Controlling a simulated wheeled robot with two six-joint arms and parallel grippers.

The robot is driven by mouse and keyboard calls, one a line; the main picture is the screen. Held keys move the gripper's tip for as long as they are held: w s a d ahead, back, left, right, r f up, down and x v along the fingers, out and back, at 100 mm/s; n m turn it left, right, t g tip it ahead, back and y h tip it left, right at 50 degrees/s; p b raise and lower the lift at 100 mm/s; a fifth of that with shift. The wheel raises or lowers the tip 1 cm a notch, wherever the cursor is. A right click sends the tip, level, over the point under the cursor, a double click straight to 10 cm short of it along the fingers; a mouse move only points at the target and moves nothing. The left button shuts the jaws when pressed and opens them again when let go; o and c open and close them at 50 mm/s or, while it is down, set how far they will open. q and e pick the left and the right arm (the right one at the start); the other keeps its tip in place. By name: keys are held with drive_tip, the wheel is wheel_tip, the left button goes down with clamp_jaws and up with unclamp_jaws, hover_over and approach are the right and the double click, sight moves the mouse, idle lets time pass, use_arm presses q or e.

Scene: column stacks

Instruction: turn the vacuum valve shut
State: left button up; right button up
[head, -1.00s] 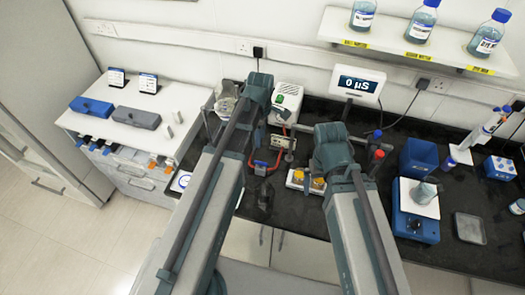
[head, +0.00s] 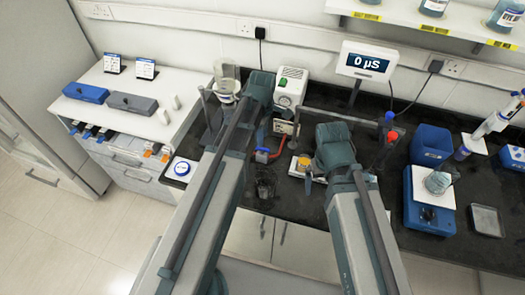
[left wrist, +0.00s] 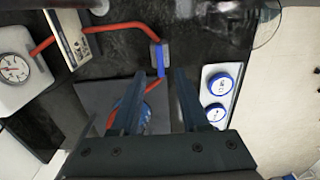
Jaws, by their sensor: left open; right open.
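The vacuum valve is a small grey block with a blue lever and red tubing (head: 262,155). In the left wrist view the valve block (left wrist: 160,52) sits at upper middle, with its blue lever (left wrist: 161,70) pointing down the picture. My left gripper (left wrist: 159,78) is open and empty. Its fingertips lie either side of the lever's end in that picture; the depth gap cannot be told.
The white pump (head: 291,86) with a gauge stands behind the valve. A glass vessel (head: 227,80) stands behind my left arm. Blue-topped round items (left wrist: 218,84) sit on a white tray. A rod stand (head: 388,120) and blue boxes (head: 432,145) are to the right.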

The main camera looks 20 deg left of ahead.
sight(262, 150)
use_arm(q)
wheel_tip(262, 150, down, 5)
drive_tip(key=b, duration=0.4)
drive_tip(key=shift+f, duration=0.1)
use_arm(e)
wheel_tip(262, 150, down, 5)
drive_tip(key=shift+f, duration=0.1)
use_arm(q)
clamp_jaws()
